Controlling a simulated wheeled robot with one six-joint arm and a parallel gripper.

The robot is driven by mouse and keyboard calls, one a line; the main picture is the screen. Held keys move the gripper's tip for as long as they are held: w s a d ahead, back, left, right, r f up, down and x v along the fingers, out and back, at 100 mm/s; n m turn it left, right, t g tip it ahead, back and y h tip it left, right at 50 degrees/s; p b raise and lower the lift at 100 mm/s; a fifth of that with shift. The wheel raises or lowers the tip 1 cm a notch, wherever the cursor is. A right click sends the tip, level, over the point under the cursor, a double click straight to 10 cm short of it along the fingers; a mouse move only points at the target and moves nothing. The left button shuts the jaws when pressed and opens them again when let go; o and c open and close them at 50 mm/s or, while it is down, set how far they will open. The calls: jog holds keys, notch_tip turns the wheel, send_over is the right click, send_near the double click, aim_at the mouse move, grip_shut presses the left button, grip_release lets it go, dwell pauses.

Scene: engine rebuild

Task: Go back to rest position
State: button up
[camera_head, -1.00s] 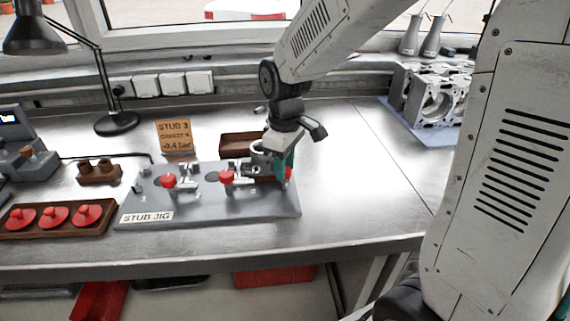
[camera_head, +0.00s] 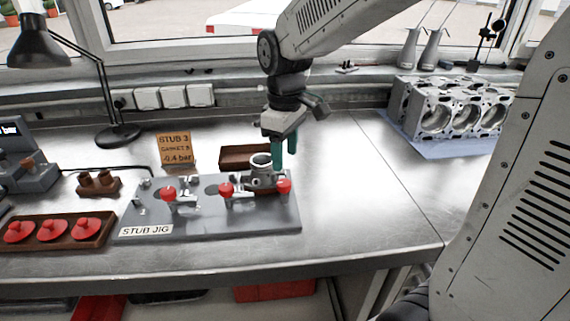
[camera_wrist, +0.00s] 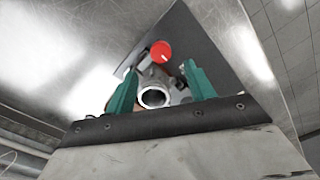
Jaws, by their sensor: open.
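My gripper (camera_head: 284,152) is open above the right end of the grey stub jig (camera_head: 226,220), with its teal fingers apart. In the wrist view my gripper (camera_wrist: 162,88) shows a finger on each side of the picture's middle. A metal stub (camera_head: 263,174) stands on the jig between two red knobs, just below and left of the fingers. In the wrist view the round mouth of the stub (camera_wrist: 154,97) shows between the fingers. I see nothing held.
A red knob (camera_head: 168,193) stands further left on the jig. A brown tray (camera_head: 62,231) of red caps lies at left. A brown box (camera_head: 240,156) and a sign (camera_head: 174,148) stand behind the jig. An engine block (camera_head: 450,105) is at right. The bench between is clear.

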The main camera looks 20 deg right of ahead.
jog(key=shift+r, duration=0.3)
jog(key=shift+s, duration=0.1)
jog(key=s+d+r+m, duration=0.1)
jog(key=s+m, duration=0.1)
jog(key=s, duration=0.5)
jog(key=s+d+m, duration=0.1)
jog(key=s+m, duration=0.2)
jog(key=s, duration=0.4)
jog(key=s+d+r+m+t, duration=0.1)
jog(key=s+m, duration=0.1)
jog(key=s, duration=0.6)
jog(key=shift+r+m, duration=0.3)
jog(key=shift+m, duration=0.1)
jog(key=shift+d, duration=0.1)
